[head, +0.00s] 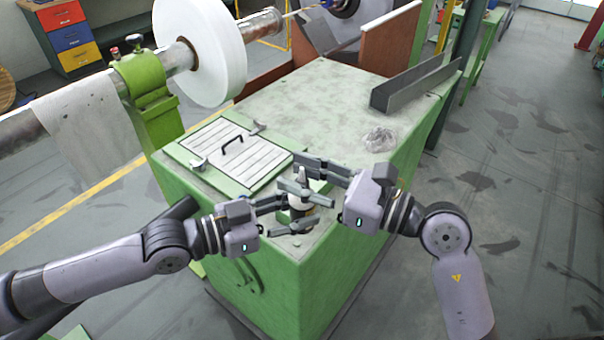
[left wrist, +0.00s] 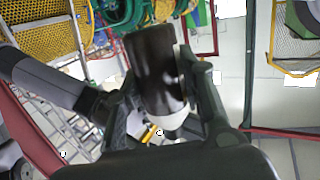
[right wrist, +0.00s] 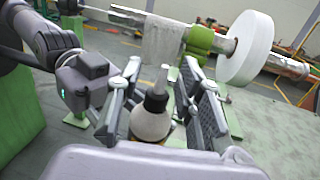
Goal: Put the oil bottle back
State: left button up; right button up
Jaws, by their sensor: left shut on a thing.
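The oil bottle (head: 298,203) is upright above the near corner of the green cabinet, with a pale body, dark collar and pointed pale nozzle. My left gripper (head: 288,214) is shut on its body. In the left wrist view a dark bottle part (left wrist: 155,70) with a pale end lies between the left fingers. My right gripper (head: 308,178) is around the upper bottle, its fingers spread. In the right wrist view the bottle (right wrist: 152,122) stands between the right fingers with visible gaps. The fingers hide parts of the bottle in the head view.
The green cabinet (head: 330,110) carries a slatted panel with a black handle (head: 232,142), a clear crumpled item (head: 379,140) and a grey channel (head: 415,85). A white reel (head: 200,50) stands behind at left. The middle of the cabinet top is clear.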

pick_arm(q)
jog(key=shift+w, duration=0.1)
pick_arm(e)
jog(key=shift+s+a, duration=0.1)
grip_shut()
pick_arm(q)
jog(key=o, duration=0.9)
jog(key=shift+c, duration=0.2)
jog(key=o, duration=0.5)
jog(key=shift+a, duration=0.15)
